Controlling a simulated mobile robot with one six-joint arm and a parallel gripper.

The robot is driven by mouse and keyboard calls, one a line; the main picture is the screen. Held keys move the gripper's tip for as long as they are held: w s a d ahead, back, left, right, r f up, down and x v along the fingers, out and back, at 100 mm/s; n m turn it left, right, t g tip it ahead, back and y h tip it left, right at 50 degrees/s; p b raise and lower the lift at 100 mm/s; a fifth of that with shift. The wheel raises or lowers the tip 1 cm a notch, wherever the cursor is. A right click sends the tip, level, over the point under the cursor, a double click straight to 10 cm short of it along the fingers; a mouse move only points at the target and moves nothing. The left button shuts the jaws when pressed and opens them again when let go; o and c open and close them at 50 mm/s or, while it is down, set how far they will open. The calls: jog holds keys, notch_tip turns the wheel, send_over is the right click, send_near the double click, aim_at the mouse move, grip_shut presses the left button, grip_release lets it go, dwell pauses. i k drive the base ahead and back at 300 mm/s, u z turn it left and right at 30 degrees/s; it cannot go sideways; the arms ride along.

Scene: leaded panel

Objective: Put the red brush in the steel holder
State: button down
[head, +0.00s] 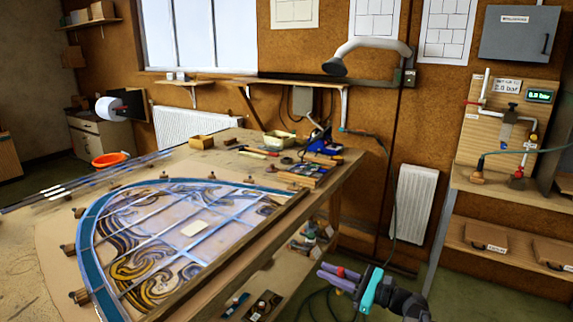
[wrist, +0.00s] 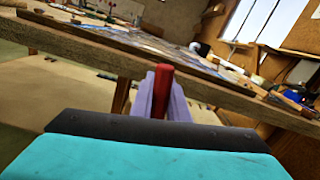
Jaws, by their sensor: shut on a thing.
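My gripper (head: 338,277) is at the lower right of the head view, to the right of the bench and apart from it. Its purple fingers are shut on the red brush (head: 341,271). In the wrist view, the red brush (wrist: 163,85) stands between the fingers (wrist: 160,98), with its red end showing and the rest hidden. The bench edge lies behind it in that view. I cannot make out the steel holder for certain in either view.
The bench (head: 190,291) carries a leaded panel (head: 193,229) with a blue border. Tools and a coloured tray (head: 305,174) lie at its far end. Items sit on a shelf below. A radiator (head: 413,203) and a side bench (head: 515,190) stand right. Floor around my gripper looks mostly clear.

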aim_at(286, 162)
jog(key=z, duration=1.4)
jog(key=i, duration=2.25)
jog(key=u, duration=0.1)
